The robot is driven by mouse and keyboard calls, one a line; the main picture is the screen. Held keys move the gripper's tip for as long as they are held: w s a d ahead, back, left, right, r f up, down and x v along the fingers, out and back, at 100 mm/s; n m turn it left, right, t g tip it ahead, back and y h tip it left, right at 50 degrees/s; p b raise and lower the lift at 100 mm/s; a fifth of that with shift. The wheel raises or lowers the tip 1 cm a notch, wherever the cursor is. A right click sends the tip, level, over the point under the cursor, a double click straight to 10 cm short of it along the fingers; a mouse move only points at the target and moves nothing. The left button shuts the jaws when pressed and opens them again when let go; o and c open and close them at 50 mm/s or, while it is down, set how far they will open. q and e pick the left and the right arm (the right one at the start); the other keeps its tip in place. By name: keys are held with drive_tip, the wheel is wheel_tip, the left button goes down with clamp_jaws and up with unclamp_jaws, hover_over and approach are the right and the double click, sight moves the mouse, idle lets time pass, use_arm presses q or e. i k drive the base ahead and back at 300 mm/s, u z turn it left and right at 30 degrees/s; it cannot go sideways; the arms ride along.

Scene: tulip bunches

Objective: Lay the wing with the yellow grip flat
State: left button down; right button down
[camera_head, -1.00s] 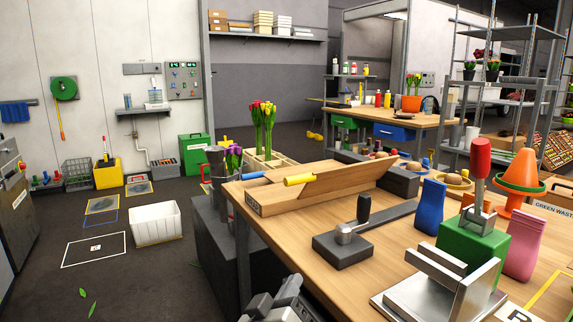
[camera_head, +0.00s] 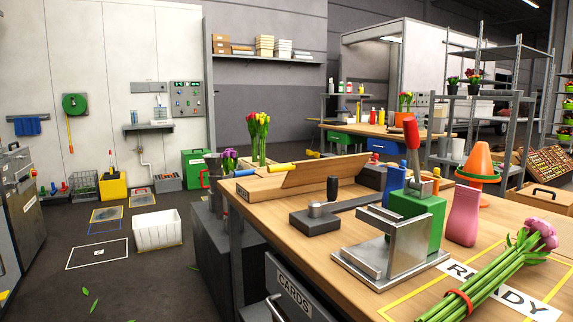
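A wooden folding board (camera_head: 262,193) lies on the workbench near its far left corner. A yellow grip (camera_head: 282,168) sits at the left end of a wooden wing (camera_head: 325,174), which stands up at a slant rather than lying flat. A blue grip (camera_head: 245,172) sits further left on the same board, low along its back side. How the blue grip's wing lies is hard to tell at this size. Neither of my grippers is in view, and nothing touches the board's grips.
A grey block with a black-handled lever (camera_head: 316,212) stands just in front of the board. A green and metal press (camera_head: 390,235) with a red lever stands to its right. Pink tulips (camera_head: 490,270) lie at the front right. Floor left of the bench is mostly open around a white crate (camera_head: 157,231).

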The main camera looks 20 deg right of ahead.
sight(303, 173)
drive_tip(key=u, duration=0.4)
drive_tip(key=i, duration=1.8)
drive_tip(key=z, duration=0.9)
